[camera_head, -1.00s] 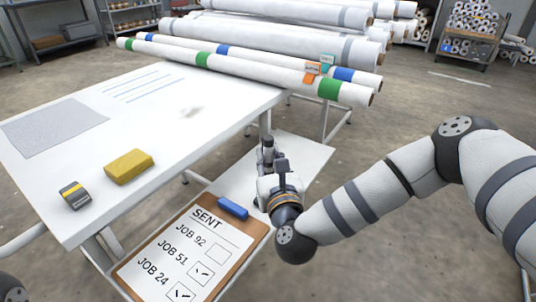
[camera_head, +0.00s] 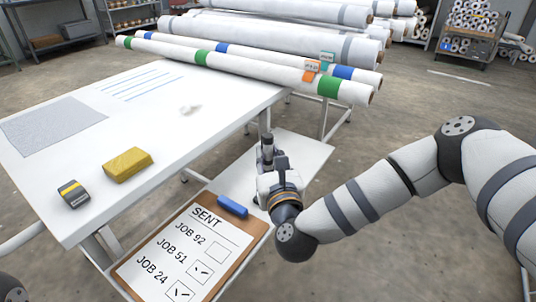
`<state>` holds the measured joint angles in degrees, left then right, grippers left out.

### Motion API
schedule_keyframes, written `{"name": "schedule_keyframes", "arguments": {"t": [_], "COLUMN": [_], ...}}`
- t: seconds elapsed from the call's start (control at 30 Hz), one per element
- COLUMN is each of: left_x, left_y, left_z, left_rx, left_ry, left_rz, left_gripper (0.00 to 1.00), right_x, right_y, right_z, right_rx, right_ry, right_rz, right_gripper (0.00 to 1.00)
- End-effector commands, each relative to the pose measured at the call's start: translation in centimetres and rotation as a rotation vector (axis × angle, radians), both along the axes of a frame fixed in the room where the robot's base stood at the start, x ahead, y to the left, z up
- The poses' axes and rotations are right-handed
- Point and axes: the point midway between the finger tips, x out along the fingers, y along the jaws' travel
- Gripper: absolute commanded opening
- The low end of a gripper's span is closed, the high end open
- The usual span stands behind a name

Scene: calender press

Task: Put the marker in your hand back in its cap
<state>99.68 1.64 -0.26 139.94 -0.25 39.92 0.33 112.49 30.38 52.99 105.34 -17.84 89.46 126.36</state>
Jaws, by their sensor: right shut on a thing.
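My right gripper (camera_head: 268,158) is over the white shelf at the table's right side, just beyond the blue-clipped clipboard. It is shut on the marker, but the marker is hard to make out among the dark fingers. I cannot pick out the cap. My left gripper is not in view.
The clipboard (camera_head: 160,238) with a blue clip (camera_head: 233,207) lies on the low white shelf (camera_head: 303,152). Long rolls (camera_head: 270,75) lie behind.

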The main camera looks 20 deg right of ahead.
Motion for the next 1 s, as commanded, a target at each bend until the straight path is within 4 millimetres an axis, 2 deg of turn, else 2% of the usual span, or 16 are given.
{"name": "schedule_keyframes", "arguments": {"t": [1.0], "left_x": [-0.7], "left_y": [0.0], "left_z": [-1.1], "left_rx": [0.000], "left_ry": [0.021], "left_rz": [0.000], "left_gripper": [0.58], "right_x": [0.0], "right_y": [0.0], "right_z": [-1.8], "right_rx": [0.000], "right_ry": [0.001], "right_rz": [-0.001], "right_gripper": [0.00]}}
